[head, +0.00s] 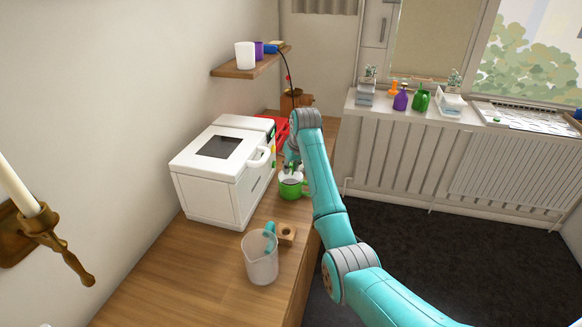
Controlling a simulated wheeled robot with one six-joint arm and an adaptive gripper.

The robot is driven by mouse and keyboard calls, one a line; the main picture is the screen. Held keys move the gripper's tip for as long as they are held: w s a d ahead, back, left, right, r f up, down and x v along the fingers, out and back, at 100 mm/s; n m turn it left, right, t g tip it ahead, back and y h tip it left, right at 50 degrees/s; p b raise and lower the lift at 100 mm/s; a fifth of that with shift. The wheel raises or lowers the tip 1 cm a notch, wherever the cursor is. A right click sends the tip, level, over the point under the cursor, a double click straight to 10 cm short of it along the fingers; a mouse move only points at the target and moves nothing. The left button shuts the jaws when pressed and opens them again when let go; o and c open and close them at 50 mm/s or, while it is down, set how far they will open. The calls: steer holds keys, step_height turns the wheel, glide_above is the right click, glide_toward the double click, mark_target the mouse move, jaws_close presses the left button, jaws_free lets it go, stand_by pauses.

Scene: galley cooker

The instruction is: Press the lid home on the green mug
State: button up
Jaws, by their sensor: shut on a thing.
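The green mug (291,191) stands upright on the wooden counter, just right of the white cooker. My gripper (290,168) is directly above it, pointing down and partly hidden by my teal arm. It is shut on a small pale thing at the mug's mouth, which looks like the lid (289,178). The lid is small and partly covered here, so I cannot tell whether it sits level or is fully seated.
The white cooker (205,191) stands close on the left. A clear jug (261,263) and a small wooden block (286,234) are nearer on the counter (190,270). A red thing (283,128) lies behind. A wall shelf (240,71) holds cups. The counter's near left is clear.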

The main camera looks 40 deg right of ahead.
stand_by(0.4)
steer(key=o, duration=1.5)
steer(key=shift+r, duration=0.1)
steer(key=shift+r, duration=3.45)
jaws_close()
steer(key=shift+f, duration=2.25)
